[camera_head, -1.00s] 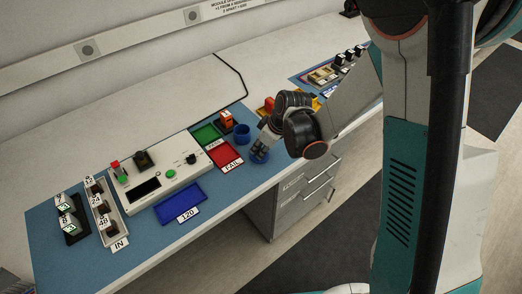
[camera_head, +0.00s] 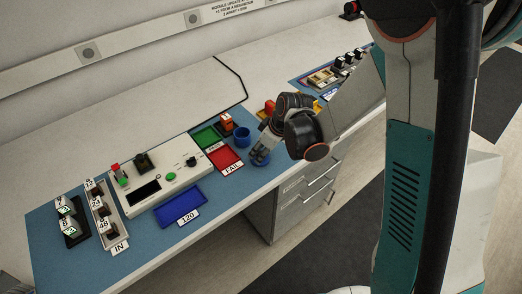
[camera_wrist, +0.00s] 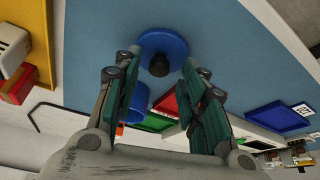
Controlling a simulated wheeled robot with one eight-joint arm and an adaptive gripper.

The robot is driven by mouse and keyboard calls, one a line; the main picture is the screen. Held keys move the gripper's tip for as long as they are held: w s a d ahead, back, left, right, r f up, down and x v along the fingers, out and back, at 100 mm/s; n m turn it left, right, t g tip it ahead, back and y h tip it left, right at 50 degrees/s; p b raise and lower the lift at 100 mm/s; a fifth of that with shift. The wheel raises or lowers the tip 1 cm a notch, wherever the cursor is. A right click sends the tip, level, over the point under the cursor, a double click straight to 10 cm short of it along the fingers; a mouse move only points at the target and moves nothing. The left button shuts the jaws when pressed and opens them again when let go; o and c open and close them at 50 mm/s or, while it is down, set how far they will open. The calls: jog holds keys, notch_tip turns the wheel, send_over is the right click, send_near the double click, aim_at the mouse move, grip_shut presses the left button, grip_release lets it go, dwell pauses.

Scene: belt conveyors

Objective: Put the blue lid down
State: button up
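The blue lid (camera_wrist: 164,43) is a round disc with a black knob (camera_wrist: 159,66) in the wrist view. It appears to lie flat on the blue mat (camera_wrist: 225,50), knob towards my gripper. In the head view, its blue edge (camera_head: 263,161) shows under my gripper (camera_head: 260,154), near the table's front edge. My gripper's fingers (camera_wrist: 160,68) are spread on either side of the knob, with a visible gap on both sides. The blue cup (camera_head: 242,137) stands just behind the lid; it also shows beside a finger in the wrist view (camera_wrist: 137,101).
The red FAIL tray (camera_head: 223,158) and green tray (camera_head: 206,137) lie left of the cup. A control box (camera_head: 160,184), a blue tray (camera_head: 181,206) and a parts rack (camera_head: 104,217) are farther left.

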jog(key=s+d+r+m+t+h+p, duration=0.1)
jog(key=s+d+r+m, duration=0.15)
jog(key=r, duration=0.45)
jog(key=s+d+r+m+p, duration=0.1)
jog(key=s+d+r, duration=0.3)
jog(key=r, duration=0.3)
jog(key=s+d+r+m+t+h+p, duration=0.1)
jog(key=s+d+r+p, duration=0.15)
jog(key=r, duration=0.55)
jog(key=s+d+r+m+t, duration=0.1)
jog(key=s+d+r+m, duration=0.1)
jog(key=s, duration=0.3)
jog(key=s+d+r+m+t+h+b, duration=0.1)
jog(key=s+d+r+m, duration=0.2)
jog(key=s, duration=0.3)
jog(key=shift+s+d+m+h, duration=0.15)
jog(key=shift+d+m+h, duration=0.25)
jog(key=shift+d, duration=0.5)
jog(key=shift+f, duration=0.1)
